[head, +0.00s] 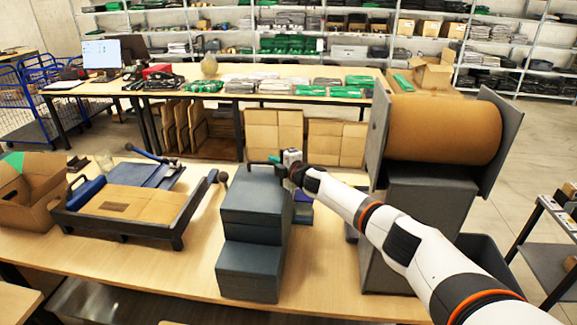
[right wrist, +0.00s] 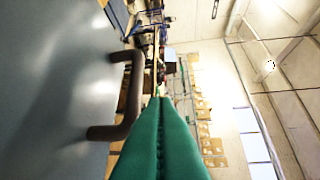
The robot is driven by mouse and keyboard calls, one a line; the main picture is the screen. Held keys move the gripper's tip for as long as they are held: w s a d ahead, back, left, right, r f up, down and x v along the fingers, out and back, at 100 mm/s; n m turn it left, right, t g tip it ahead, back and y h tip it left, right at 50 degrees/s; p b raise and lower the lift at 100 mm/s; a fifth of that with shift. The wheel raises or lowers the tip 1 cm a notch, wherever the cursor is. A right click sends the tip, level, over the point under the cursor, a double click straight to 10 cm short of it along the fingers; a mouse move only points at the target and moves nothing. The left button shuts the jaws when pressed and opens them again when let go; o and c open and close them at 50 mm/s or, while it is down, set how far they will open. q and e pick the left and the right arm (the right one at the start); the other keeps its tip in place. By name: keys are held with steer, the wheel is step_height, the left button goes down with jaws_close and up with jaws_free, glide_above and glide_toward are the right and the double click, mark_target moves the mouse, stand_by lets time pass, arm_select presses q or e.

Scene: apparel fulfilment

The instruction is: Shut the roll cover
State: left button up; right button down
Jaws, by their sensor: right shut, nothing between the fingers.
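A dark grey stepped box (head: 255,205) stands on the wooden table in the middle of the head view. I cannot tell for sure which part is the roll cover; no raised lid shows clearly on the box. My right gripper (head: 275,159) is at the far top edge of the box, its green fingers shut and empty. In the right wrist view the shut green fingers (right wrist: 158,100) are beside a grey panel (right wrist: 50,90) with a dark brown U-shaped handle (right wrist: 133,95). The fingers are apart from the handle. My left gripper is not in view.
A large brown paper roll (head: 445,128) sits in a grey holder at the right, beyond my right arm. A dark tray with cardboard (head: 130,205) and an open carton (head: 30,190) are at the left. Bare tabletop (head: 325,275) shows right of the box.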

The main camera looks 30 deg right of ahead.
steer(key=s+d+r+m+h+b, duration=0.35)
steer(key=s+b, duration=0.35)
steer(key=b, duration=0.4)
steer(key=n+g+y+b, duration=0.1)
steer(key=g+y+b, duration=0.1)
steer(key=g+y, duration=0.15)
glide_above(267, 181)
steer(key=s+a, duration=0.1)
step_height(267, 181, down, 2)
steer(key=shift+s+a+f+y, duration=0.1)
steer(key=shift+f+y, duration=0.15)
steer(key=shift+y, duration=0.15)
steer(key=shift+w+d+f+p, duration=0.45)
steer(key=shift+w+d+f, duration=0.15)
steer(key=shift+w+d, duration=0.1)
steer(key=shift+w+d+f, duration=0.4)
steer(key=shift+w+f, duration=0.1)
steer(key=shift+w, duration=0.05)
